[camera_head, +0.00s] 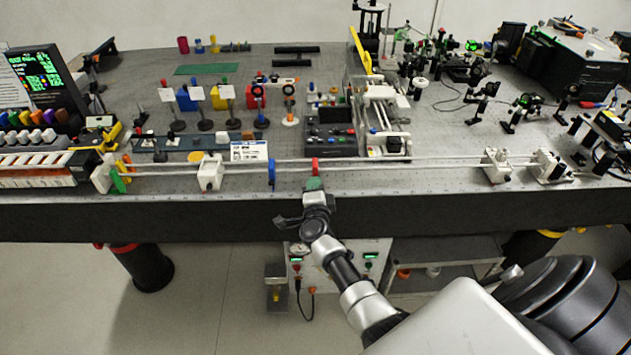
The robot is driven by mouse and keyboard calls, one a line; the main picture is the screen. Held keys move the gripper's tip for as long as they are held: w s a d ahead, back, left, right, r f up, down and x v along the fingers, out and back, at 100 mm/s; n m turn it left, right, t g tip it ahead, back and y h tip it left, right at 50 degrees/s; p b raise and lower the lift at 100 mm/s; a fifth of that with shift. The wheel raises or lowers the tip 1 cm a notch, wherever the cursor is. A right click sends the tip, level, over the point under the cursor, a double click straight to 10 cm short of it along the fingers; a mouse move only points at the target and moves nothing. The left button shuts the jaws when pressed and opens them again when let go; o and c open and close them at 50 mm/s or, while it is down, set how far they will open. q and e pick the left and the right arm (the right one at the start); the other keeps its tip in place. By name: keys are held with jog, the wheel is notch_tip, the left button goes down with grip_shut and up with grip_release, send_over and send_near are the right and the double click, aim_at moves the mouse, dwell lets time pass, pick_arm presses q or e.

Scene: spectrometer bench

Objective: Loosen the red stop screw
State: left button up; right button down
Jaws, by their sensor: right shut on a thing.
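The red stop (315,165) is a thin upright piece on the pair of long pale rods (400,164) along the bench's front edge. My right gripper (314,185) reaches up from below, with its tip directly in front of the red stop's lower part. It is shut at the stop's near side, where the screw sits. The screw itself is hidden by the fingertips, and a small green patch shows there. My left gripper is out of view.
A blue stop (271,172) and a white carriage (210,171) sit on the rods to the left, with a green stop (117,179) near the left end block. A control box (330,140) stands close behind.

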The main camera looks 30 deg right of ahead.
jog(key=n+p, duration=0.4)
jog(key=n, duration=0.6)
jog(key=shift+s+f, duration=0.1)
jog(key=shift+f, duration=0.05)
jog(key=shift+n, duration=0.5)
jog(key=c, duration=1.1)
grip_release()
jog(key=p+v, duration=0.5)
jog(key=v, duration=0.5)
jog(key=shift+s+a+p, duration=0.25)
jog(key=shift+s+p, duration=0.05)
jog(key=shift+p, duration=0.1)
